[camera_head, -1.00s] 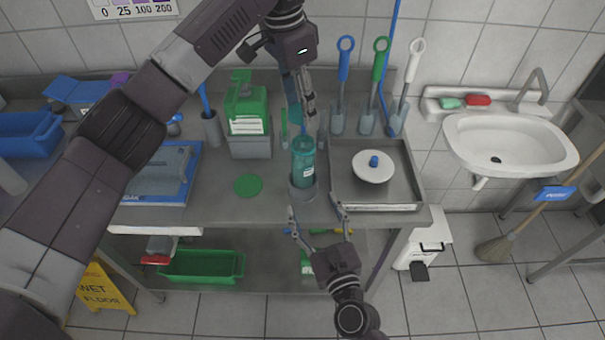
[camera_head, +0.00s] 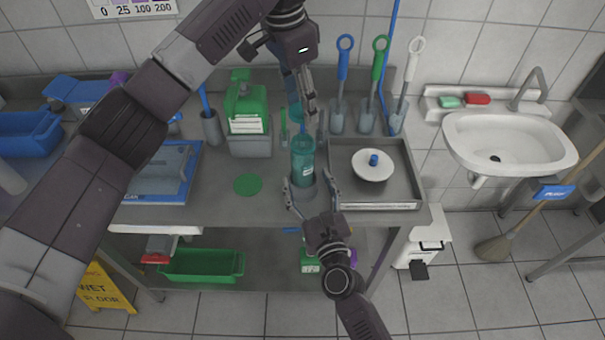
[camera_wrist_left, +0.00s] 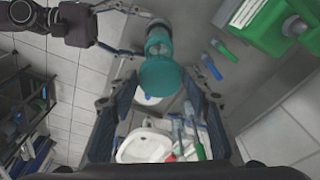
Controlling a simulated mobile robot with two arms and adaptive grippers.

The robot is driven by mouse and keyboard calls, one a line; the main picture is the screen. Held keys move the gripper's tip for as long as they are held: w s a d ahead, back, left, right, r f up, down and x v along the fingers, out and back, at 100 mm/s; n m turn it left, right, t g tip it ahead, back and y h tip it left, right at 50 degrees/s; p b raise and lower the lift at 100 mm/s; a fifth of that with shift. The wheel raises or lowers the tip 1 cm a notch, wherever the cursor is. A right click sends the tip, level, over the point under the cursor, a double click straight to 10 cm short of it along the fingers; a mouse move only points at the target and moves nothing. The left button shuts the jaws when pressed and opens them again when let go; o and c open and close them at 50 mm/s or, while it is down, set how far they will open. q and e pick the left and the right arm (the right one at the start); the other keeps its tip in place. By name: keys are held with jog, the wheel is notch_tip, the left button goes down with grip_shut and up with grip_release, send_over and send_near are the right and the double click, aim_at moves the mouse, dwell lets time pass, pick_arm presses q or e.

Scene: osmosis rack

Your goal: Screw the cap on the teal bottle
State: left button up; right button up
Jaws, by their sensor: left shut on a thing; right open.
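The teal bottle (camera_head: 303,162) stands upright in a grey round holder (camera_head: 305,192) near the table's front edge. It also shows in the left wrist view (camera_wrist_left: 157,38). My left gripper (camera_head: 304,112) points down above the bottle, shut on a round teal cap (camera_wrist_left: 160,77). The cap lines up with the bottle in the left wrist view; I cannot tell whether they touch. The head view largely hides the cap behind the fingers. My right gripper (camera_head: 311,180) is open, its fingers on either side of the bottle's lower part and holder. I cannot see contact there.
A green canister (camera_head: 247,105) stands left, and upright brushes (camera_head: 343,75) stand behind. A green disc (camera_head: 247,184) lies flat on the table. A sink (camera_head: 510,142) is at right.

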jog(key=shift+x, duration=2.75)
grip_shut()
pick_arm(q)
jog(key=shift+f, duration=2.45)
